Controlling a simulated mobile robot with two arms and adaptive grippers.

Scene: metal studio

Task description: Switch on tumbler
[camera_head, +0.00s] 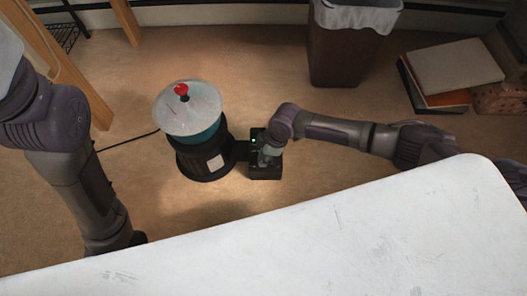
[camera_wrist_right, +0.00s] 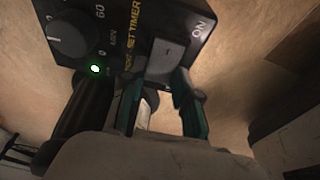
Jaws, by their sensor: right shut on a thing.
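The tumbler (camera_head: 205,150) stands on the floor, with a clear round lid (camera_head: 187,108) and a red knob on top. Its black control box (camera_head: 265,171) sits at its right side, with a green light lit. In the right wrist view the box (camera_wrist_right: 120,18) shows a timer dial (camera_wrist_right: 72,35), a lit green light (camera_wrist_right: 96,69), the word ON and a grey switch (camera_wrist_right: 165,56). My right gripper (camera_wrist_right: 160,85) has its fingertips at the switch and is shut on it; the contact is partly hidden. My left arm hangs at left; its gripper is hidden behind the table edge.
A white table (camera_head: 300,245) fills the front. A brown bin (camera_head: 340,50) with a liner stands behind. Books (camera_head: 455,68) and boxes are at the back right. A black cable (camera_head: 128,141) runs left from the tumbler. Wooden legs stand at left.

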